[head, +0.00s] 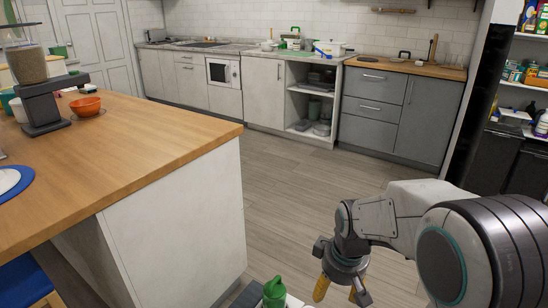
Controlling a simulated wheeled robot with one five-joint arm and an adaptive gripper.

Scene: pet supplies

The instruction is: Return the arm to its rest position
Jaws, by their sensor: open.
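My gripper (340,289) shows at the lower right of the head view, at the end of my arm. Its two yellow fingers point down and are apart, with nothing seen between them. The tips come close to the picture's bottom edge, above the wooden floor (303,205). My arm comes in from the right edge, bent at the wrist.
A wooden-topped island (150,142) fills the left, bearing a dispenser (42,95) and an orange bowl (85,106). A green object (274,292) stands low, left of my gripper. Grey cabinets (385,110) line the back. Floor between is clear.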

